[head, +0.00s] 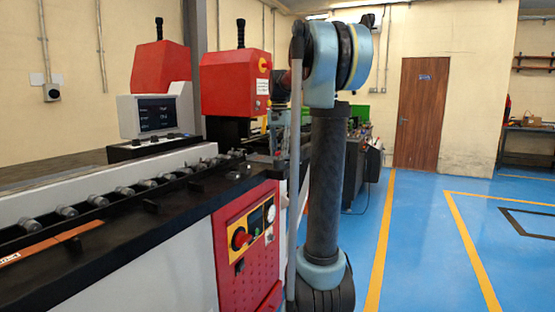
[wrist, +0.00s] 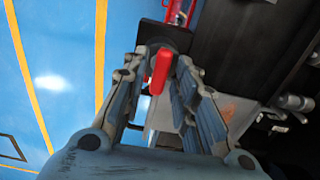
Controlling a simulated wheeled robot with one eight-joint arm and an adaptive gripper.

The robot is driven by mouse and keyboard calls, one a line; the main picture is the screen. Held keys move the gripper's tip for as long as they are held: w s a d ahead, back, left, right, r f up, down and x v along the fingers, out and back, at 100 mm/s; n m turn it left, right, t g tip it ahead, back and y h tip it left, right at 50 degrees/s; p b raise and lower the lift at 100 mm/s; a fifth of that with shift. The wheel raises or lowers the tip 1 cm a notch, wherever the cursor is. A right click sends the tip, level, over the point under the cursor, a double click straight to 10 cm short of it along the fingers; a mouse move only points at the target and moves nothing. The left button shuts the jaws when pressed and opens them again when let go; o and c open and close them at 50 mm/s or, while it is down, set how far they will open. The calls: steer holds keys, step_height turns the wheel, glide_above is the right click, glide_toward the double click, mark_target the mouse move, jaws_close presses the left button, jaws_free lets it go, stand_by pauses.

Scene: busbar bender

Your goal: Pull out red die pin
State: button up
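The red die pin (wrist: 161,72) shows in the wrist view as a rounded red handle at the upper middle, in front of a dark block (wrist: 165,36). My gripper (wrist: 163,72) is open, with one blue-grey finger on each side of the red handle. The handle lies between the fingertips, and small gaps seem to show on both sides. In the head view I cannot make out the pin or my fingers; my arm stands in front of that part of the bender.
In the head view, the busbar bender's red head (head: 235,85) and a control screen (head: 157,113) stand behind a roller bed (head: 130,190). A red panel with knobs (head: 247,240) faces the aisle. The blue floor (head: 430,260) at the right is clear.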

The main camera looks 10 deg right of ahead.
steer(key=shift+c, duration=0.6)
jaws_close()
steer(key=shift+r, duration=2.05)
steer(key=shift+r, duration=2.5)
